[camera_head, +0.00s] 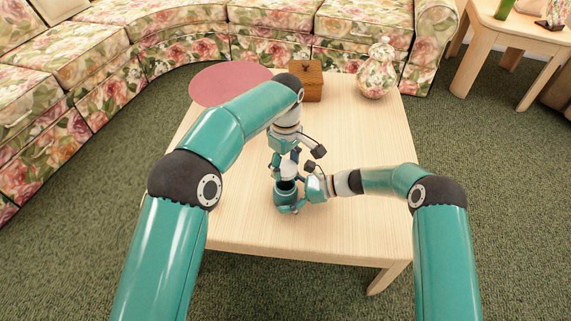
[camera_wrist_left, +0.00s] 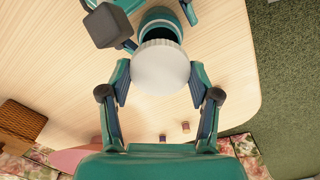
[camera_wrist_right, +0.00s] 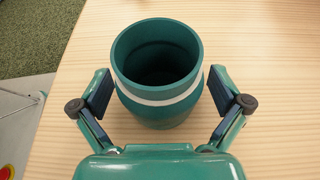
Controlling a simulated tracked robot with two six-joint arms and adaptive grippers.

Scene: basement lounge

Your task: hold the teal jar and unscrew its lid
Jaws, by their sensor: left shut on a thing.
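The teal jar (camera_wrist_right: 160,105), with a white band, stands upright on the light wooden table, its mouth uncovered in the right wrist view. It also shows below the lid in the left wrist view (camera_wrist_left: 160,20). My left gripper (camera_head: 285,160) is shut on the round white lid (camera_wrist_left: 160,67), which is off the jar and held above it. My right gripper (camera_wrist_right: 158,95) is around the jar from the right. Its fingers are on either side, with wood visible between them and the jar, so it looks open. In the head view the grippers partly hide the jar and lid.
On the table (camera_head: 370,150), a brown wicker box (camera_head: 308,82), a flowered lidded vase (camera_head: 377,72) and a round pink mat (camera_head: 228,84) stand or lie towards the back. Flowered sofas (camera_head: 170,38) curve behind. The table's right and front areas are clear.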

